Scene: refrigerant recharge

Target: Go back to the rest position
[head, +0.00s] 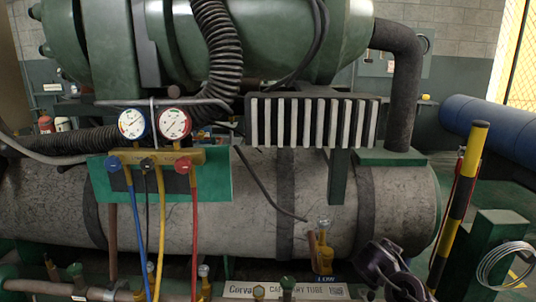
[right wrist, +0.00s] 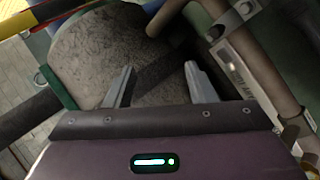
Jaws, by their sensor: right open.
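My right gripper (right wrist: 160,88) is open, with its two grey fingers apart and nothing between them. Past the fingers in the right wrist view is the rough grey cylinder (right wrist: 85,50). In the head view, part of my right arm's dark purple end (head: 385,268) shows low at the right, in front of the cylinder's right end. My left gripper is not in view. The gauge manifold (head: 160,158) hangs at the left, with a blue gauge (head: 132,124), a red gauge (head: 174,123) and blue, yellow and red hoses running down.
The large grey cylinder (head: 240,215) spans the machine below green housings. A brass valve (head: 322,240) stands near my right arm. Pipes and a labelled plate (head: 285,291) line the bottom edge. A yellow-black post (head: 465,190) and a coil of tube (head: 505,264) are at the right.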

